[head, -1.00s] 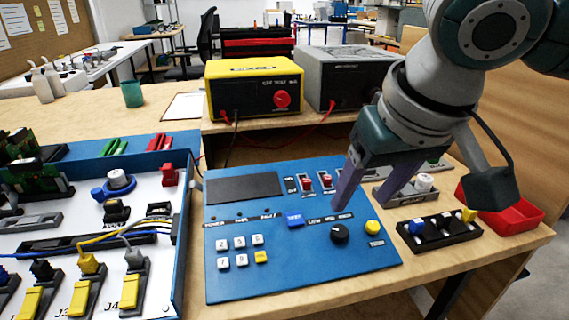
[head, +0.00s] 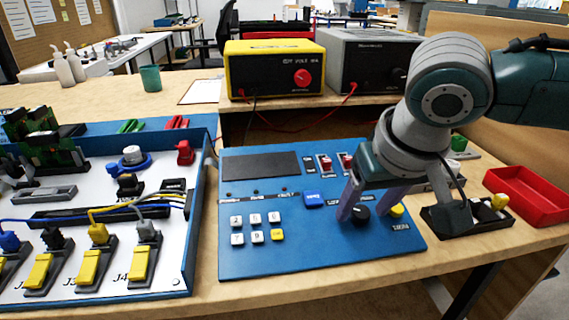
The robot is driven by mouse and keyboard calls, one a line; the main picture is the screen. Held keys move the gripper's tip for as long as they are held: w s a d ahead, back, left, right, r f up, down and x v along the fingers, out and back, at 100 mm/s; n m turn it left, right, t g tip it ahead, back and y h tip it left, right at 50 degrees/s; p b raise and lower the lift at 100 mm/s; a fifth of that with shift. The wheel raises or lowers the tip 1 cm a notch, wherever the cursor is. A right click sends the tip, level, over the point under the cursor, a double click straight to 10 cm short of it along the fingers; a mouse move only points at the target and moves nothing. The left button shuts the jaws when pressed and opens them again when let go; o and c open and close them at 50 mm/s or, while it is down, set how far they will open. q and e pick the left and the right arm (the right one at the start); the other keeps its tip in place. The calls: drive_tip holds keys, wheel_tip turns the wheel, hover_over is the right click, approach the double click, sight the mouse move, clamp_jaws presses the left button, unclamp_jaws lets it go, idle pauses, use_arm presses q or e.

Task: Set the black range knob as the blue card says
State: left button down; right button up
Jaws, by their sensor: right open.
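The black range knob (head: 359,215) sits on the lower right of the blue panel (head: 300,262) in the head view. My right gripper (head: 365,217) is open just above the panel. One finger is at the left of the knob and the other is behind it to the right, with the knob between them. I cannot tell whether either finger touches it. The fingers hide most of the range labels, and the knob's pointer is too small to read. A blue button (head: 314,200) is left of the knob and a yellow button (head: 397,210) is right of it. I cannot make out a blue card.
Two red switches (head: 336,163) sit behind the knob. A black holder (head: 478,228) and a red tray (head: 527,196) stand at the right. A yellow test box (head: 275,72) and a grey instrument (head: 362,62) stand behind. The white board (head: 85,215) is at the left.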

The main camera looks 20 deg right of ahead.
clamp_jaws()
idle(0.3)
